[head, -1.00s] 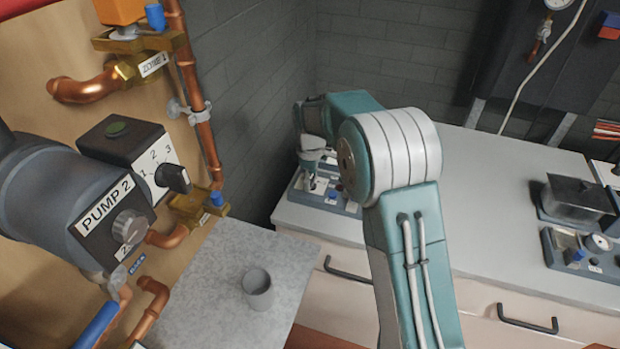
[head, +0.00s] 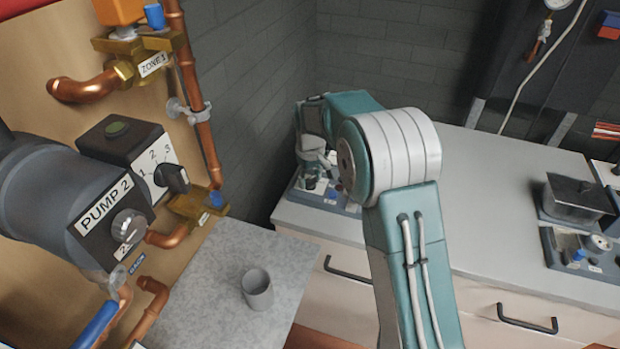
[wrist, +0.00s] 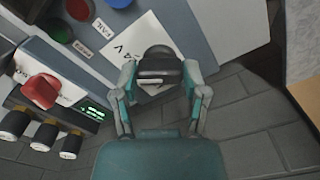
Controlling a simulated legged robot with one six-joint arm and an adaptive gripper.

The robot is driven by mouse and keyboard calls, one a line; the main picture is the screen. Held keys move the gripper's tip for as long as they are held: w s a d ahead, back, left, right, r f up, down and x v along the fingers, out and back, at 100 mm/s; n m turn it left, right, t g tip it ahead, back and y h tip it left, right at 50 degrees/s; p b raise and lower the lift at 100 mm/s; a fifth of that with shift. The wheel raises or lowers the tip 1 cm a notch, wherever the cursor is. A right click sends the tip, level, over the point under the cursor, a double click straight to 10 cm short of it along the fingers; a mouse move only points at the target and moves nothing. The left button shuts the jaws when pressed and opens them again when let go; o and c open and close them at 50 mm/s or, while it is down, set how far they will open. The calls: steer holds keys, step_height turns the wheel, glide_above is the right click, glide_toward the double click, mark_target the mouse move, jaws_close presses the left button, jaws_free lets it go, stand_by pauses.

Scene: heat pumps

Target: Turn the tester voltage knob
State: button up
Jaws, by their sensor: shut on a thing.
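The tester voltage knob (wrist: 160,62) is a dark round knob on a grey panel, beside a white label (wrist: 125,40) reading "24 V" in the wrist view. My gripper (wrist: 160,80) has its two fingers on either side of the knob and is shut on it. In the head view my gripper (head: 312,165) is at the tester (head: 330,196) on the far left end of the counter. There my arm and gripper hide most of the knob.
In the wrist view a unit with a red knob (wrist: 41,90), a small green display (wrist: 95,112) and several black knobs stands at left. In the head view a grey cup (head: 257,290) sits on a grey slab, and the wall is close behind the tester.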

mark_target(309, 178)
steer(key=shift+f+m, duration=0.15)
steer(key=shift+m, duration=1.05)
steer(key=o, duration=1.2)
steer(key=shift+c, duration=0.2)
steer(key=shift+a, duration=0.1)
step_height(309, 178, up, 12)
steer(key=shift+w, duration=0.1)
